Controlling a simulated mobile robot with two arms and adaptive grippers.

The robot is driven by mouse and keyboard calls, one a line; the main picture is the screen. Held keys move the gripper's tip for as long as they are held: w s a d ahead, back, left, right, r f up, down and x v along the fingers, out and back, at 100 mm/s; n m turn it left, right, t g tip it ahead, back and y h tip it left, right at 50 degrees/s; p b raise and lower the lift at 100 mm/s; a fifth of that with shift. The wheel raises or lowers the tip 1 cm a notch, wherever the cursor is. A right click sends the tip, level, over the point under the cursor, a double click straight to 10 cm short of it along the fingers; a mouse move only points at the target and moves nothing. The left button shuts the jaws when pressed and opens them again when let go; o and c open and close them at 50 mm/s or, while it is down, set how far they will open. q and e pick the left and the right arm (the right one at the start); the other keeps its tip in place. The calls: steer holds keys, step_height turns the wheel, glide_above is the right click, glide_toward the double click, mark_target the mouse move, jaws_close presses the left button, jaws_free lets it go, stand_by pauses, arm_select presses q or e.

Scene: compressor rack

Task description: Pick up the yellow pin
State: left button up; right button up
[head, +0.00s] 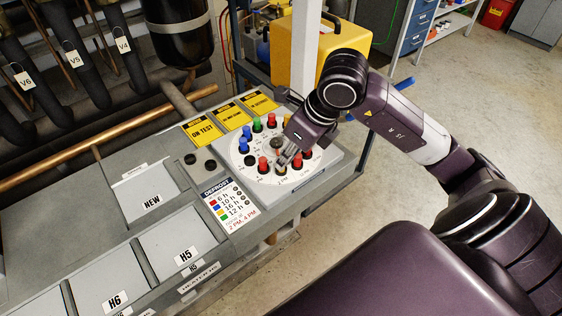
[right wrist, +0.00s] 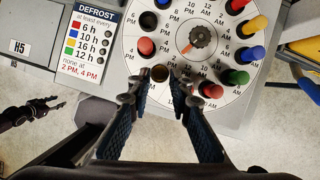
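The round dial board (head: 262,178) carries several coloured pins. My right gripper (head: 287,157) is over its near edge, pointing down. A bright yellow pin (right wrist: 256,25) stands at the dial's upper right, between a red and a blue pin. A dark gripper, seemingly my left (right wrist: 38,111), shows at the left edge, its opening unclear.
A red pin (right wrist: 145,46) stands close beside the left finger, and another red pin (right wrist: 210,90) close to the right finger. Green and blue pins line the right side. The defrost card (head: 229,204) lies flat beside the dial.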

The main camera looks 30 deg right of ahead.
steer(key=shift+x, duration=1.15)
steer(key=c, duration=0.5)
steer(key=shift+r, duration=0.1)
step_height(320, 180, up, 20)
steer(key=shift+p, duration=0.3)
